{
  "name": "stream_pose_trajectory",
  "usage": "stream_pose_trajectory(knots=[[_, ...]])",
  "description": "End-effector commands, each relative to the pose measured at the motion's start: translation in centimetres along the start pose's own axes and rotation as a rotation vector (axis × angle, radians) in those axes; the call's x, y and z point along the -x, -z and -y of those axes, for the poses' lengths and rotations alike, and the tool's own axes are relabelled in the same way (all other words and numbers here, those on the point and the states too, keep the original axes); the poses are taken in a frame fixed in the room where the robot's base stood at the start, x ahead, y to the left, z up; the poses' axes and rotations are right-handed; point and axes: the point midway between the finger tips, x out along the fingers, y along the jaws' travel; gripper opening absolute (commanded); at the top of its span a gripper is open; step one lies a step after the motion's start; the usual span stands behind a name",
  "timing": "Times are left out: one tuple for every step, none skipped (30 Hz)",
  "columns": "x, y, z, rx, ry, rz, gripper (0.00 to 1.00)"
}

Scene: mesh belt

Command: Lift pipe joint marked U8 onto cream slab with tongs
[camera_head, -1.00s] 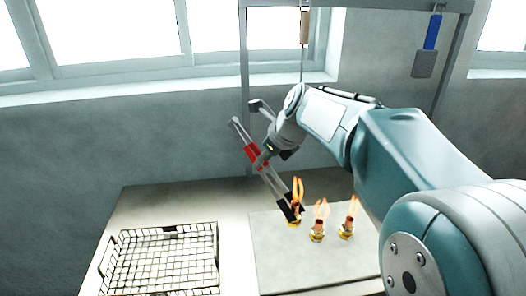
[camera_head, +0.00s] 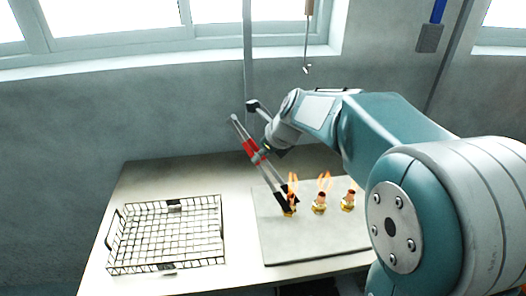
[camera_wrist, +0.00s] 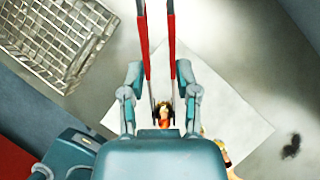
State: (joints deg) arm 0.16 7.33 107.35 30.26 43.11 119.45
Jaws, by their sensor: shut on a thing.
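My gripper (camera_head: 268,150) is shut on the red-gripped tongs (camera_head: 251,148), which slant down to the right. Their dark tips are at the leftmost brass-and-copper pipe joint (camera_head: 289,211), one on each side of it in the wrist view (camera_wrist: 163,119). This joint appears at or just above the left part of the pale cream slab (camera_head: 275,242); I cannot tell if it touches. A middle joint (camera_head: 319,205) and a right joint (camera_head: 349,201) stand upright on the slab. Flames rise from the joints. No marking is legible.
A black wire mesh basket (camera_head: 168,262) stands empty on the table left of the slab, with bare tabletop (camera_head: 238,225) between them. A rack post (camera_head: 247,60) rises behind the tongs.

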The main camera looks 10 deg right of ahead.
Motion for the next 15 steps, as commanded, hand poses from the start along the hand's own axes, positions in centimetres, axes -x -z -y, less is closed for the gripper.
stream_pose_trajectory(knots=[[0.05,-0.04,0.04,0.000,0.001,0.001,0.00],[0.06,-0.04,0.05,0.000,0.001,0.001,0.00],[0.06,-0.04,0.05,0.000,0.001,0.001,0.50],[0.10,-0.03,0.07,0.000,0.001,0.002,0.50],[0.12,0.00,0.09,0.000,0.001,0.002,0.50],[0.14,0.02,0.13,-0.001,0.000,0.002,0.50],[0.15,0.03,0.14,-0.001,0.000,0.002,0.50],[0.15,0.03,0.14,-0.001,0.000,0.002,0.50],[0.14,0.03,0.14,-0.001,0.000,0.002,0.50],[0.13,0.02,0.13,-0.001,0.000,0.002,0.50],[0.12,0.01,0.11,-0.001,0.000,0.002,0.50],[0.08,0.01,0.07,-0.001,0.000,0.001,0.50],[0.05,-0.01,0.05,0.000,0.000,0.001,0.50],[0.04,-0.02,0.04,0.000,0.000,0.000,0.50],[0.03,-0.02,0.03,0.000,0.000,0.000,0.50]])
